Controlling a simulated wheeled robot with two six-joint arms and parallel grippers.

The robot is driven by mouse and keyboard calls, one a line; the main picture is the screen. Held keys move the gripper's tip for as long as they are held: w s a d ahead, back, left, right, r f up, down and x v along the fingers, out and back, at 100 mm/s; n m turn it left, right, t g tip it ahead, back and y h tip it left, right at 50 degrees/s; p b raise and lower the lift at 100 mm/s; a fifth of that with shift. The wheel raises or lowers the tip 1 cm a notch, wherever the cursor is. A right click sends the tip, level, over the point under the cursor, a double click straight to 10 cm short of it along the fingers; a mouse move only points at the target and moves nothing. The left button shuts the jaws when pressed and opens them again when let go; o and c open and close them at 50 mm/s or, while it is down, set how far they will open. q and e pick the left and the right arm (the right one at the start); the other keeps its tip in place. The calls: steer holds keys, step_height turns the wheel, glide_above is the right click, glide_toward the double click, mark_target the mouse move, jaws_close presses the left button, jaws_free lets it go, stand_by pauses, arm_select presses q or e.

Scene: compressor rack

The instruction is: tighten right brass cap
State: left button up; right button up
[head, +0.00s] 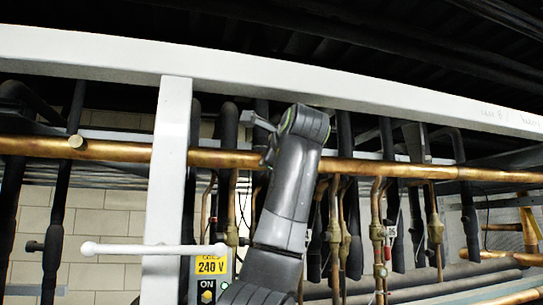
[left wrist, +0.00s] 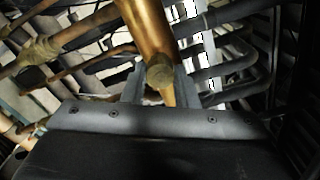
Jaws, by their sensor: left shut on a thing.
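A long horizontal copper pipe (head: 120,150) runs across the rack in the head view. A round brass cap (head: 76,142) sits on its left stretch, clear of any gripper. My left gripper (head: 265,143) is at the pipe right of the white upright, and its wrist hides what it holds there. In the left wrist view the right brass cap (left wrist: 160,73) sits on the copper pipe (left wrist: 146,25), between the two grey fingers of my left gripper (left wrist: 159,82). The fingers are shut on it, one on each side. My right gripper is not in view.
A white beam (head: 330,82) crosses above the pipe, and a white upright (head: 168,170) stands left of my arm. A white rod (head: 150,249) and a yellow 240 V label (head: 211,266) are low down. Dark insulated pipes (head: 53,225) and copper valves (head: 377,230) crowd behind.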

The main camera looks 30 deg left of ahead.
arm_select(q)
steer(key=o, duration=1)
steer(key=b+v, duration=0.7)
steer(key=v, duration=1)
steer(key=shift+d, duration=0.2)
